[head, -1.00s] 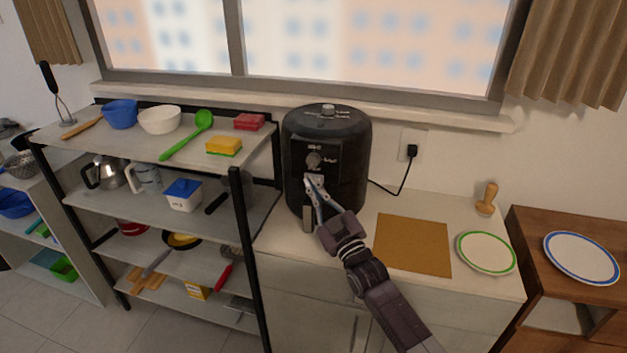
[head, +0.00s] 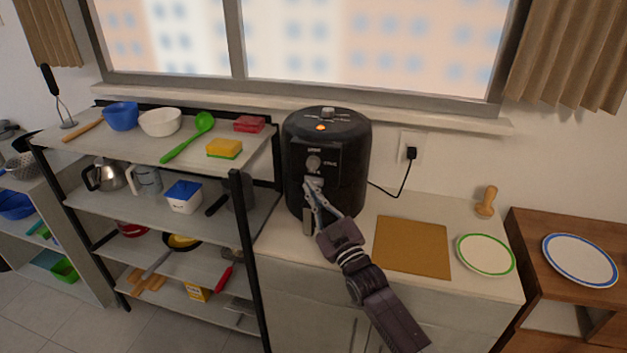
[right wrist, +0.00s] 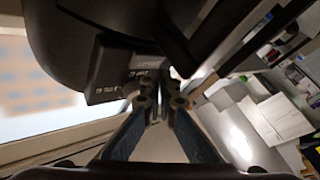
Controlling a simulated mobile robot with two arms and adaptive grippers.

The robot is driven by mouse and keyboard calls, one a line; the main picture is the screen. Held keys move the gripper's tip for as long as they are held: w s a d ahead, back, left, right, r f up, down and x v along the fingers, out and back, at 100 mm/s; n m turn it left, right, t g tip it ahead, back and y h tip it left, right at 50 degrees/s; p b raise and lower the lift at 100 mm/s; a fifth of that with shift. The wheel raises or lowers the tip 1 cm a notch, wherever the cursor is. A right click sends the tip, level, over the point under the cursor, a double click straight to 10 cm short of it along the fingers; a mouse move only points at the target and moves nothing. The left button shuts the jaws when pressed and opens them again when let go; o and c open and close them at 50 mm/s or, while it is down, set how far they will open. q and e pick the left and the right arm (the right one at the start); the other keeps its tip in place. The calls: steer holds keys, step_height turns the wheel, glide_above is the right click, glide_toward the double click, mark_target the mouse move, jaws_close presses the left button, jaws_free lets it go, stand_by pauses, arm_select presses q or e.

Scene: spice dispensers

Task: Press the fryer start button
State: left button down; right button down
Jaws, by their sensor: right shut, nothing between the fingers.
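The black air fryer (head: 345,165) stands upright on the white counter, with a knob on its front panel and a dial on top. An orange light (head: 320,128) glows near its top front edge. My right gripper (head: 310,183) is shut and empty at the fryer's front, just below the front knob (head: 313,163). In the right wrist view the shut fingertips (right wrist: 162,80) are close to the fryer's dark front panel (right wrist: 115,70); I cannot tell whether they touch it. The fingers partly hide the area below the knob. My left gripper is not in view.
A brown board (head: 412,246) and a green-rimmed plate (head: 486,254) lie on the counter to the right. A shelf rack (head: 245,215) with kitchenware stands close to the fryer's left. The fryer's cord runs to a wall outlet (head: 409,150).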

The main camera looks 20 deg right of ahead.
steer(key=shift+s, duration=0.1)
steer(key=s+a+p, duration=0.1)
steer(key=s, duration=0.1)
steer(key=s+a+p, duration=0.1)
steer(key=s+a, duration=0.1)
steer(key=shift+p, duration=0.3)
stand_by(0.9)
